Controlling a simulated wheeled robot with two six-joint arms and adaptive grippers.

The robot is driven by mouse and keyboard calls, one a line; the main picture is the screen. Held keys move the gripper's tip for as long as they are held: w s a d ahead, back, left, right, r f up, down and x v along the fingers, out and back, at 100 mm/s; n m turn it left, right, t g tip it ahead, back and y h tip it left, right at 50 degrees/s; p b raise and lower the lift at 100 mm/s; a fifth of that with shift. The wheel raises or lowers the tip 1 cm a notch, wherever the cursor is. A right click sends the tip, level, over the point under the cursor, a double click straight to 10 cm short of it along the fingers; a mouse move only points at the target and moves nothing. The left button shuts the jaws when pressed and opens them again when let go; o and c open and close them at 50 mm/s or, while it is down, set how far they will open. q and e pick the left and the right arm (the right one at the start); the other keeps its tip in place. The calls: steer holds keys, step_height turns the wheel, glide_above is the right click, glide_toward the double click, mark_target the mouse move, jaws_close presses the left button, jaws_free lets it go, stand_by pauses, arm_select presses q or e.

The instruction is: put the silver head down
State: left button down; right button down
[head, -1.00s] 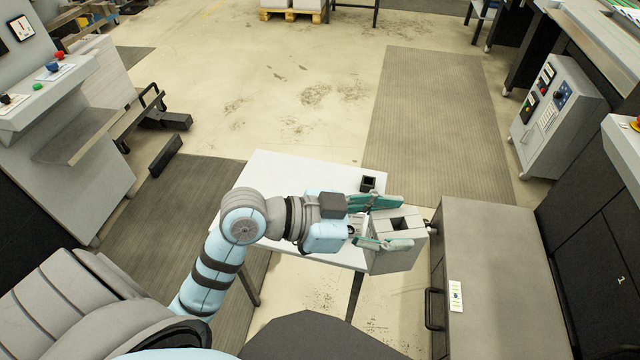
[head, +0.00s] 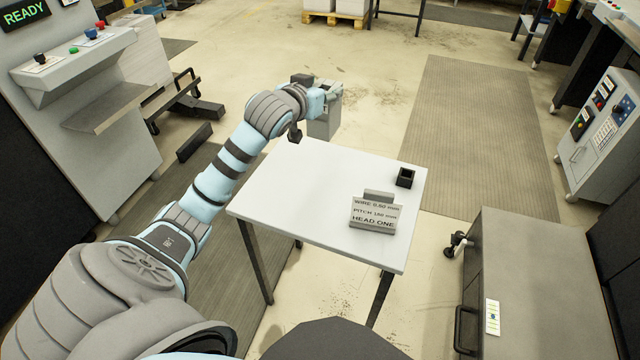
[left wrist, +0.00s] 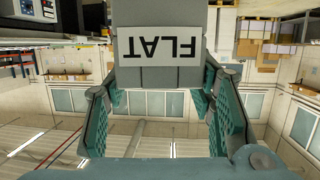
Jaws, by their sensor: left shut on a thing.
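The silver head (head: 322,126) is a grey block with a slot in its top, seen in the head view at the far left corner of the white table (head: 290,190). My left gripper (head: 328,92) is shut on the silver head. The fingers are partly hidden by the wrist. In the left wrist view the head (left wrist: 160,78) sits between the two green finger pads, with a white label reading FLAT upside down. The head's lower part meets the table's far edge in the picture; I cannot tell whether it touches the table. My right gripper is not in view.
On the table's right side are a grey sign block (head: 374,214) reading WIRE 0.50 mm, PITCH 150 mm, HEAD ONE, and a small black open box (head: 405,177). The table's middle and left are bare. A grey cabinet (head: 535,270) stands to the right.

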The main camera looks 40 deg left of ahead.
arm_select(q)
steer(key=shift+a, duration=0.45)
step_height(320, 180, down, 19)
steer(key=b, duration=0.6)
steer(key=shift+f+b, duration=0.2)
steer(key=shift+b, duration=0.1)
steer(key=c, duration=0.7)
jaws_free()
steer(key=shift+s, duration=0.1)
steer(key=p+v, duration=0.4)
steer(key=v, duration=0.8)
steer(key=shift+d, duration=0.2)
